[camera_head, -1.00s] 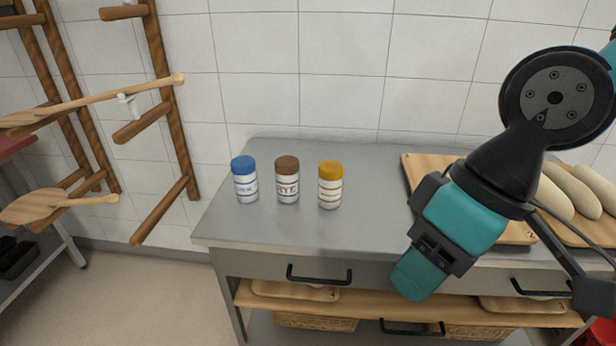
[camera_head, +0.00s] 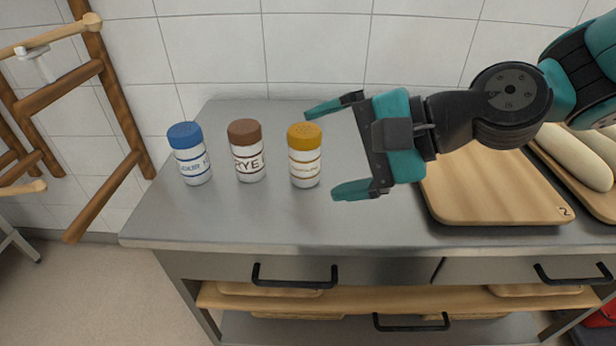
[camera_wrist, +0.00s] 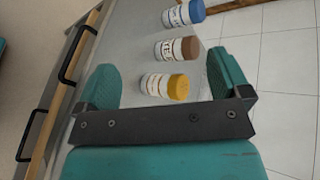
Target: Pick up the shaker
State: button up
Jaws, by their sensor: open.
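Three white shakers stand upright in a row on the steel counter. One has a blue lid (camera_head: 189,155), one a brown lid and the label RYE (camera_head: 246,152), and one a yellow lid (camera_head: 305,157). My gripper (camera_head: 322,151) is open and empty, with its fingers spread toward the yellow-lidded shaker from the right. In the wrist view the yellow-lidded shaker (camera_wrist: 163,86) shows between the two fingers, nearest to the gripper. The brown-lidded shaker (camera_wrist: 176,49) and blue-lidded shaker (camera_wrist: 183,13) stand beyond it. I cannot tell whether a finger touches the yellow-lidded shaker.
A tiled wall closes the back. A wooden rack (camera_head: 100,110) stands at the left. Drawer handles (camera_head: 295,275) stick out below the counter's front edge.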

aim_at(316, 166)
jog(key=w+d+f+m+t+y+b, duration=0.1)
jog(key=w+f+m+t+b, duration=0.25)
jog(key=w+m, duration=0.45)
jog(key=w+d+f+m+t+b, duration=0.1)
jog(key=w+f+m+t+b, duration=0.3)
jog(key=m, duration=0.7)
jog(key=shift+t, duration=0.65)
notch_tip(316, 166, down, 8)
jog(key=b, duration=0.6)
jog(key=shift+d+r+b, duration=0.15)
jog(key=shift+r+b, duration=0.1)
jog(key=shift+b, duration=0.05)
jog(key=shift+w+a+r+p, duration=0.2)
jog(key=shift+r+p, duration=0.1)
jog(key=shift+p, duration=0.1)
jog(key=shift+p+x, duration=0.6)
jog(key=shift+x, duration=0.2)
jog(key=p+x, duration=0.3)
jog(key=x, duration=0.2)
jog(key=shift+r, duration=0.15)
jog(key=shift+w+a+f, duration=0.1)
jog(key=shift+a+f, duration=0.05)
jog(key=shift+f, duration=0.05)
jog(key=c, duration=1.1)
